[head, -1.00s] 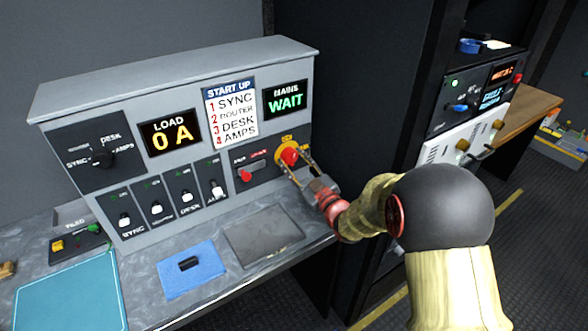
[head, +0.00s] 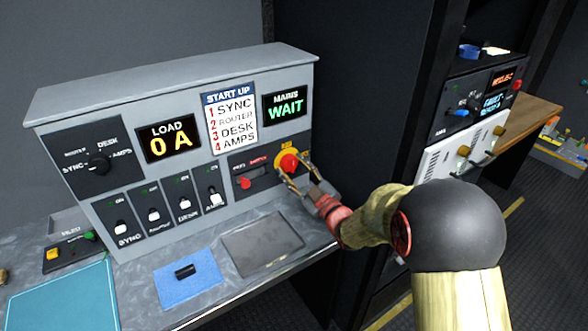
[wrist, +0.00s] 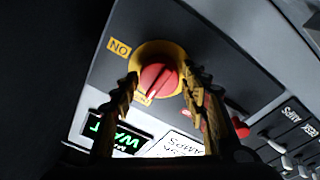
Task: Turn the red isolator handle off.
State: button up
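The red isolator handle (head: 289,163) sits on a yellow round plate at the right end of the grey console's front. It also shows in the wrist view (wrist: 157,78), with a pale line pointing down toward a small yellow label that is partly hidden and unreadable. A yellow ON label (wrist: 119,48) is at the plate's upper left there. My gripper (head: 294,170) is at the handle, its fingers on either side. In the wrist view the fingers (wrist: 160,80) are apart, with gaps visible between them and the handle. Whether either finger touches it elsewhere is unclear.
A smaller red switch (head: 244,183) is left of the isolator. Several white toggle switches and a rotary selector (head: 98,164) are further left. The MAINS display (head: 285,106) reads WAIT; the LOAD display (head: 170,139) reads 0 A. A dark equipment rack stands at right.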

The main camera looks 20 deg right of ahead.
jog(key=shift+o, duration=1.2)
jog(key=shift+s, duration=0.1)
jog(key=v, duration=1.2)
jog(key=shift+r, duration=0.1)
jog(key=s+d+r+m+g+h+p, duration=0.3)
jog(key=s+d+r+m+g+h, duration=0.15)
jog(key=r+m+g+h, duration=0.35)
jog(key=s+a+r+m+g+y+p, duration=0.1)
jog(key=s+a, duration=0.3)
jog(key=s, duration=0.8)
jog(key=s+a+r+m+g+y+p, duration=0.1)
jog(key=s+a+g+p, duration=0.1)
jog(key=s, duration=1)
jog(key=shift+s+a+m+g, duration=0.3)
jog(key=shift+a+g, duration=0.6)
jog(key=shift+a, duration=0.2)
